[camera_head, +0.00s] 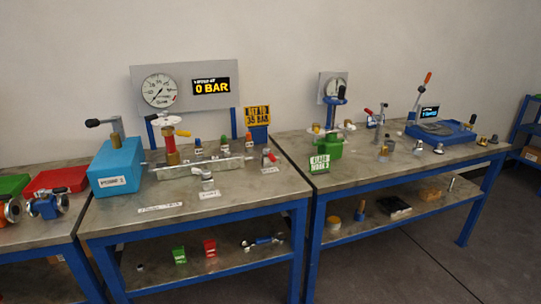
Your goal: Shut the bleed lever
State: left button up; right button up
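Neither of my grippers is in view. Several levers show in the head view, and the labels near them are too small to read, so I cannot tell for certain which is the bleed lever. A small red-tipped lever (270,156) stands at the right end of the silver manifold (190,170) on the middle bench, with a white label (270,170) in front of it. A grey metal fitting (207,180) sits before the manifold, beside another white label (210,194). Whether the levers are open or shut is too small to tell.
A blue box (115,166) with a black-handled lever (103,122) stands left of the manifold. Behind are a gauge board (211,88) reading 0 BAR and a yellow 35 BAR sign (257,116). The right bench (345,180) holds a green vise (328,146). The middle bench's front is mostly clear.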

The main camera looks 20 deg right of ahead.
aim_at(270, 156)
jog(key=i+j, duration=0.2)
jog(key=i, duration=0.2)
jog(key=i+j+z, duration=0.1)
jog(key=i, duration=0.3)
jog(key=j, duration=0.1)
